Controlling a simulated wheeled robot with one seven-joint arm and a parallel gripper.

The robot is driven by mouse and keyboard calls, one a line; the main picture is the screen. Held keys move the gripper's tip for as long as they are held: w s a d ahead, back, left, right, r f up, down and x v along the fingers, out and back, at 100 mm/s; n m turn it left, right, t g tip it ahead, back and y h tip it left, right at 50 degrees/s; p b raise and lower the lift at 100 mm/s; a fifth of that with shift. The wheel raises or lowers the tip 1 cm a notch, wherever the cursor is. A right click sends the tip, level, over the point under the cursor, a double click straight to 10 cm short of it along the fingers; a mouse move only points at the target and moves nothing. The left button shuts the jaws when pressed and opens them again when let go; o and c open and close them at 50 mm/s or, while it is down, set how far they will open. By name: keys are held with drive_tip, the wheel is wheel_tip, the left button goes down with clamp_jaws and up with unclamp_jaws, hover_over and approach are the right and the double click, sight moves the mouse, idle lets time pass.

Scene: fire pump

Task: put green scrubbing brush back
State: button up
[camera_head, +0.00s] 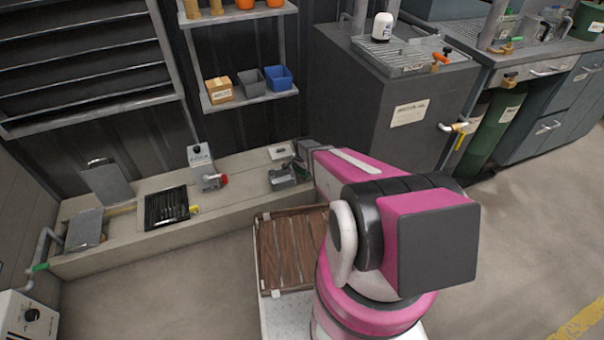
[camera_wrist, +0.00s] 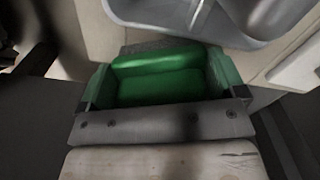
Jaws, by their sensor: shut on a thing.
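The green scrubbing brush (camera_wrist: 160,86) shows in the wrist view as a green block with a grey strip along its far edge. My gripper (camera_wrist: 163,72) is shut on it, with one finger at each side. A grey metal basin (camera_wrist: 185,18) lies just beyond the brush. In the head view a small grey metal tray (camera_head: 283,180) sits at the right end of the pale ledge, close to the end of my arm.
The pale ledge (camera_head: 120,243) also carries a black grate (camera_head: 166,207) and a grey box with a red knob (camera_head: 203,165). A wooden slatted pallet (camera_head: 285,250) lies in front. A dark cabinet (camera_head: 385,110) stands to the right.

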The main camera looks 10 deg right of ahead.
drive_tip(key=shift+f, duration=0.75)
drive_tip(key=o, duration=0.5)
drive_tip(key=shift+f, duration=0.15)
drive_tip(key=shift+o, duration=0.2)
wheel_tip(320, 180, up, 12)
drive_tip(key=shift+r, duration=0.2)
drive_tip(key=s+r+n, duration=1.1)
drive_tip(key=s+r, duration=1.3)
drive_tip(key=r, duration=0.1)
drive_tip(key=shift+s, duration=0.1)
